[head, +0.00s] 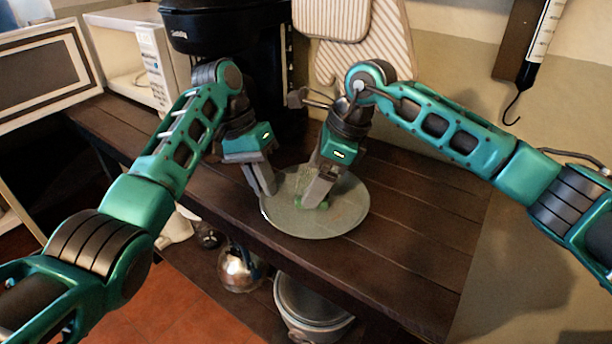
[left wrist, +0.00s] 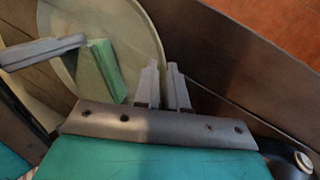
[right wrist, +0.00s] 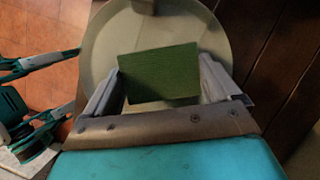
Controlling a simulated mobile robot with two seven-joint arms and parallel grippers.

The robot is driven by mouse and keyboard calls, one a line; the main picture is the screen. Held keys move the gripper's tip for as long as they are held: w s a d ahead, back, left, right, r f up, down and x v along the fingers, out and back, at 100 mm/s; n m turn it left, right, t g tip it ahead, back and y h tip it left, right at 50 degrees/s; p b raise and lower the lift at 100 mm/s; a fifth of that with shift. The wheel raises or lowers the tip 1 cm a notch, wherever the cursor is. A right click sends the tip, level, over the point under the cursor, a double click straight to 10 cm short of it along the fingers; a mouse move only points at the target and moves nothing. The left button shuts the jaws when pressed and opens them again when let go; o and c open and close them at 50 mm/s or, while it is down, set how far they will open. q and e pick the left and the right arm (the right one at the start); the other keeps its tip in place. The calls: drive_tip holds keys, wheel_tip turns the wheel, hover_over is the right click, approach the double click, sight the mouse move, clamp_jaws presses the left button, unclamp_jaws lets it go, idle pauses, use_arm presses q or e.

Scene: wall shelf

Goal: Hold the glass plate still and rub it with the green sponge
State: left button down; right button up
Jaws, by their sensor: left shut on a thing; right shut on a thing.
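The round glass plate (head: 342,221) lies flat on the dark wooden shelf, and it also shows in both wrist views. My left gripper (head: 270,190) is shut on the plate's rim at its left side; in the left wrist view its fingers (left wrist: 163,85) stand close together at the edge. My right gripper (head: 315,200) is over the middle of the plate, shut on the green sponge (right wrist: 160,73). The sponge fills the space between its fingers and appears to be at the plate's surface; whether it touches is hard to tell. In the head view the fingers mostly hide the sponge.
A black appliance (head: 225,20) stands on the shelf (head: 420,230) behind my left gripper, with a white microwave (head: 150,62) to its left. Striped mitts (head: 350,40) hang on the wall. Metal pots (head: 240,268) sit below. The shelf right of the plate is clear.

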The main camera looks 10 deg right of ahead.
use_arm(q)
drive_tip(key=shift+s+f, duration=0.1)
drive_tip(key=shift+f, duration=0.2)
use_arm(e)
drive_tip(key=shift+s+d+f, duration=0.1)
drive_tip(key=shift+s+d, duration=0.05)
drive_tip(key=shift+d, duration=0.4)
drive_tip(key=shift+w+a, duration=0.2)
drive_tip(key=shift+a, duration=0.65)
drive_tip(key=shift+w+a, duration=0.15)
drive_tip(key=shift+a, duration=0.65)
drive_tip(key=shift+a+r, duration=0.1)
drive_tip(key=shift+r, duration=4.05)
use_arm(q)
drive_tip(key=c, duration=1.1)
unclamp_jaws()
drive_tip(key=shift+r, duration=0.1)
